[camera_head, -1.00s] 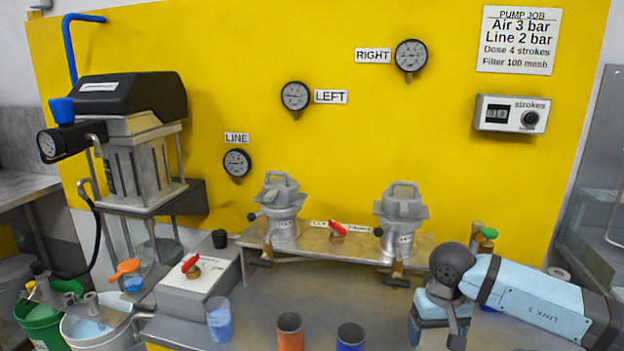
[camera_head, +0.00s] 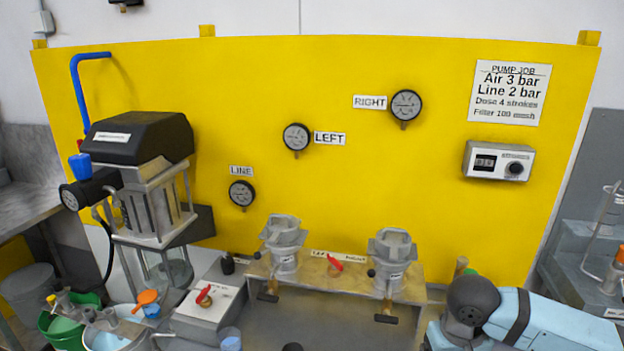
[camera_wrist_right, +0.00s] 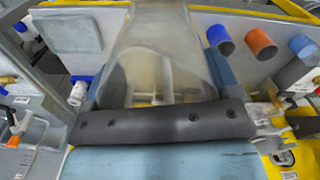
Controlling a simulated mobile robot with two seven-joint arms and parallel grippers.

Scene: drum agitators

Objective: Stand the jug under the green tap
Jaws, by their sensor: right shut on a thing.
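A translucent jug (camera_wrist_right: 160,45) fills the upper middle of the right wrist view. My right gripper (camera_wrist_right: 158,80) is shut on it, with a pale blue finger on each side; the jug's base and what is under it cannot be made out. In the head view my right arm comes in at the lower right, and its gripper and the jug are out of sight there. My left gripper is not in view.
Two grey pumps (camera_head: 283,243) (camera_head: 393,262) stand on a shelf before the yellow panel (camera_head: 300,70). A red-handled valve box (camera_head: 208,305) and a green bucket (camera_head: 62,325) are at the left. Blue and orange cups (camera_wrist_right: 219,38) (camera_wrist_right: 261,42) show in the wrist view.

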